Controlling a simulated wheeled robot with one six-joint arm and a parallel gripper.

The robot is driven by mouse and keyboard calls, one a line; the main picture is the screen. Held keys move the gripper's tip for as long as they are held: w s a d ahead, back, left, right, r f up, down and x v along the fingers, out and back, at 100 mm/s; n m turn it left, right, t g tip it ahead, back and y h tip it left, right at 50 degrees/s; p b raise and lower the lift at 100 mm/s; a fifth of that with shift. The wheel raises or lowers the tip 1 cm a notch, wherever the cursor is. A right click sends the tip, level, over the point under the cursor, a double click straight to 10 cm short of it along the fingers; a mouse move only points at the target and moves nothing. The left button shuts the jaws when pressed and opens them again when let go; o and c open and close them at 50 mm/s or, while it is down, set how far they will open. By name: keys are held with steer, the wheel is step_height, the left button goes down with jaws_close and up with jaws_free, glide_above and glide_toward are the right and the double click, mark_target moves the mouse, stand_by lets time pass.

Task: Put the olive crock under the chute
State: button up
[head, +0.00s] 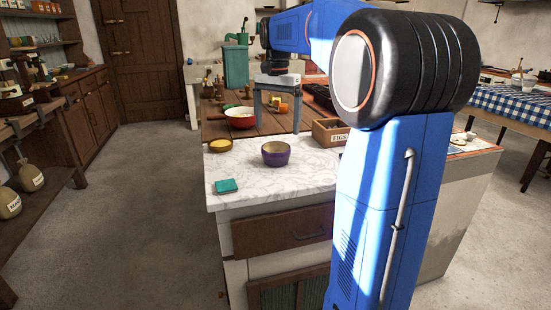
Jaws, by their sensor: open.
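I cannot pick out an olive crock for sure in the head view. No chute is clearly recognisable either; a teal box-shaped fixture (235,65) hangs below a green pump at the back. My gripper (277,127) points down over the wooden part of the island, with its two grey fingers apart. Small yellow and brown items (281,107) show between or behind the fingers; I cannot tell which. I see nothing held. My blue arm hides the right part of the island.
On the island (310,176) are a purple bowl (276,154), a red bowl (240,118), a yellow-filled dish (220,146), a teal block (226,186) and a figs crate (329,132). A left bench (30,125) has sacks below it. Floor (140,200) between is clear.

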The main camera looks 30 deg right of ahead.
mark_target(276, 147)
steer(key=shift+w+f, duration=0.15)
steer(key=shift+f, duration=4.55)
steer(key=c, duration=1.5)
